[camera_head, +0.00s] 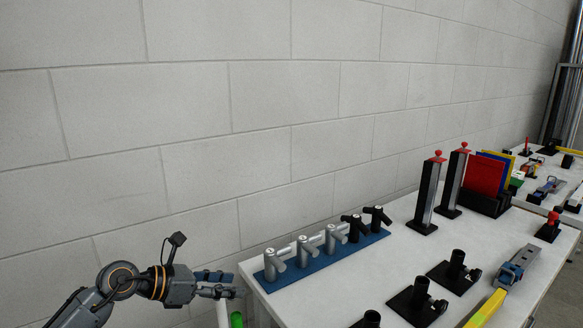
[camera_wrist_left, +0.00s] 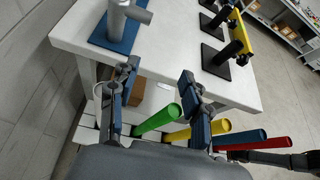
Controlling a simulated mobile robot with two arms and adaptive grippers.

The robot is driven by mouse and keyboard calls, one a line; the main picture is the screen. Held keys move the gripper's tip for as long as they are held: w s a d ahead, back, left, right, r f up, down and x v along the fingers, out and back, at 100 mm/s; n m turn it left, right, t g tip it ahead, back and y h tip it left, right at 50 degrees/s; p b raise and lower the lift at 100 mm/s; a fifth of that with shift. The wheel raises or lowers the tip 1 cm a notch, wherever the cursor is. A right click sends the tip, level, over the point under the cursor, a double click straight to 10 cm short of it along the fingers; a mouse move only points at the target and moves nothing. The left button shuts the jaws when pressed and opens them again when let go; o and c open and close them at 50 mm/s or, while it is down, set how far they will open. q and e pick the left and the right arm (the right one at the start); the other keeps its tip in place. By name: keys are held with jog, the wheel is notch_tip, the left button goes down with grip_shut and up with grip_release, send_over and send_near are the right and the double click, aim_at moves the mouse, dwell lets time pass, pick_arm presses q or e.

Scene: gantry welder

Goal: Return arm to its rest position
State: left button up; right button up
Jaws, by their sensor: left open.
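My left arm comes in at the lower left of the head view. Its gripper (camera_head: 222,284) is beside the left end of the white table, close to the table edge. In the left wrist view the two fingers of this gripper (camera_wrist_left: 158,82) stand wide apart with nothing between their tips. The table edge lies just beyond the fingertips. My right gripper does not show clearly in either view.
The white table (camera_head: 400,240) carries a blue rack (camera_head: 325,258) of silver and black fittings, black stands (camera_head: 454,268) and tall posts (camera_head: 427,195). Green (camera_wrist_left: 160,120), yellow (camera_wrist_left: 198,130), blue and red tubes sit beside or below the gripper. A block wall (camera_head: 200,120) stands behind.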

pick_arm(q)
jog(key=s+d+r+n+t+h, duration=0.35)
jog(key=d+r+n+t, duration=0.25)
jog(key=n, duration=0.2)
jog(key=s+a+f+n+t+y, duration=0.25)
jog(key=a+f+n+y, duration=0.45)
jog(key=n, duration=0.7)
jog(key=s+a+f+n+t+y, duration=0.1)
jog(key=s+a+f+n+y, duration=0.35)
jog(key=a+n+y, duration=0.65)
jog(key=s+d+f+n+g+h, duration=0.25)
jog(key=s+f+n+g, duration=0.45)
jog(key=s, duration=0.5)
jog(key=s+d+f+n+g+h, duration=0.1)
jog(key=s+d+f+n+g, duration=0.4)
jog(key=s+f, duration=0.6)
jog(key=s+a+f+m+g, duration=0.1)
jog(key=s+f, duration=0.1)
jog(key=f, duration=1)
jog(key=s+a+f+g, duration=0.1)
jog(key=f, duration=1)
jog(key=s+a+f+g+p, duration=0.1)
jog(key=s+a+f, duration=0.1)
jog(key=s+f, duration=1.4)
jog(key=shift+s+a, duration=0.4)
jog(key=shift+s, duration=0.15)
